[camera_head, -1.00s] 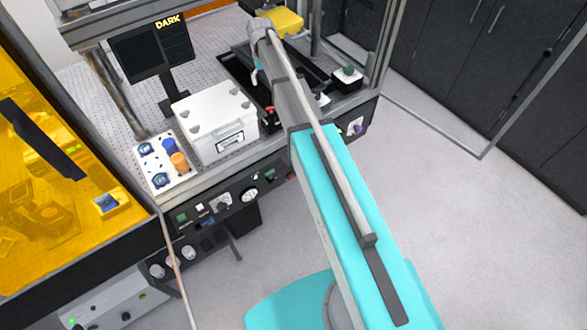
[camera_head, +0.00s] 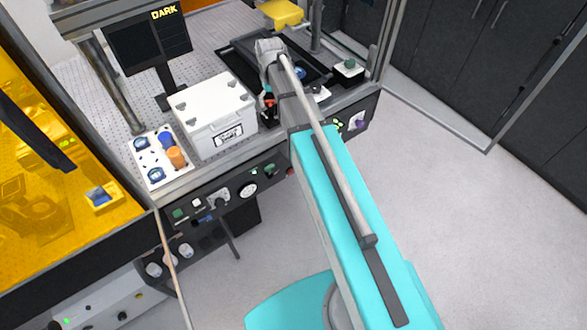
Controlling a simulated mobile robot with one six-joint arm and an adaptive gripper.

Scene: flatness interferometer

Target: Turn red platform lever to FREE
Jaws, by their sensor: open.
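A small red part (camera_head: 269,102), which looks like the red lever, shows just right of the white box, on a dark fitting at the bench's front edge. Its setting and any FREE marking are too small to read. My gripper (camera_head: 266,92) is at the far end of my arm, pointing down right above and beside the red part. It is open, with its fingers small and partly hidden by my wrist. I cannot tell whether they touch the red part.
A white lidded box (camera_head: 215,113) stands close left of my gripper. Left of it is a white tray (camera_head: 153,175) with blue and orange pieces. A monitor (camera_head: 150,45) reads DARK. A black control panel (camera_head: 233,192) runs below the bench edge. Open floor lies right.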

